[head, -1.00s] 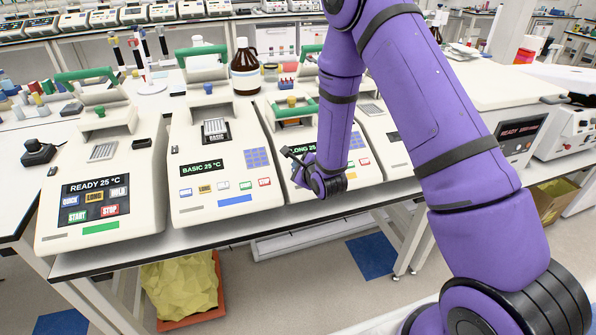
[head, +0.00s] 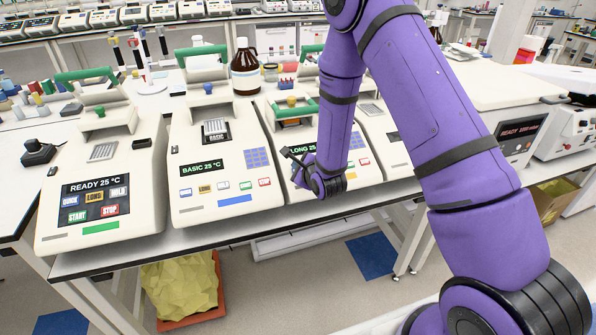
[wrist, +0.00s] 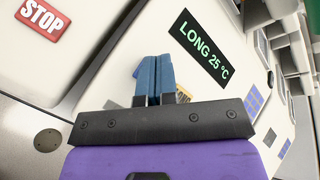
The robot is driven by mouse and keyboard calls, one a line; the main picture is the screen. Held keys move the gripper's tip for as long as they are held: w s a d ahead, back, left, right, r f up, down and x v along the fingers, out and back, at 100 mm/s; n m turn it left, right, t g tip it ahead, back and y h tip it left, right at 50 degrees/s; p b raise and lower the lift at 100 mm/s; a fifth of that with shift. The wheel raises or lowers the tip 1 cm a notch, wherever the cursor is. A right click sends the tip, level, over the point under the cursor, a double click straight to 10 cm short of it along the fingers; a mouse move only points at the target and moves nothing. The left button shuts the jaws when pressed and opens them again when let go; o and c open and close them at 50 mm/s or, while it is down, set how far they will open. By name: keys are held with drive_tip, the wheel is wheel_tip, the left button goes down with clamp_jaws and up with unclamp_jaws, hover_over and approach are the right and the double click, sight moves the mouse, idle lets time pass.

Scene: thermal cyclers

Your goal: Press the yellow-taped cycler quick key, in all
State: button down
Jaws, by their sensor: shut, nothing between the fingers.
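The third cycler from the left (head: 372,178) shows LONG 25 °C on its display (head: 300,149); the same display is large in the wrist view (wrist: 199,50). An orange-yellow key (wrist: 183,96) shows partly behind the fingers. Whether the fingertips touch the panel cannot be told.
To the left stand a cycler showing BASIC 25 °C (head: 222,140) with a blue strip and one showing READY 25 °C (head: 145,190) with a green strip. A red STOP key (wrist: 42,18) lies upper left in the wrist view. A brown bottle (head: 246,72) stands behind.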

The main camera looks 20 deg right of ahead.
drive_tip(key=shift+w+f, duration=0.1)
drive_tip(key=shift+f, duration=0.15)
drive_tip(key=shift+w+f, duration=0.15)
drive_tip(key=shift+f, duration=0.1)
idle(0.8)
drive_tip(key=shift+r, duration=0.1)
drive_tip(key=shift+s+r, duration=0.35)
drive_tip(key=shift+r, duration=0.2)
drive_tip(key=shift+s+r, duration=0.35)
drive_tip(key=shift+r, duration=0.4)
drive_tip(key=shift+s+r, duration=0.35)
drive_tip(key=shift+r, duration=0.45)
drive_tip(key=shift+s+r, duration=0.35)
drive_tip(key=shift+r, duration=0.4)
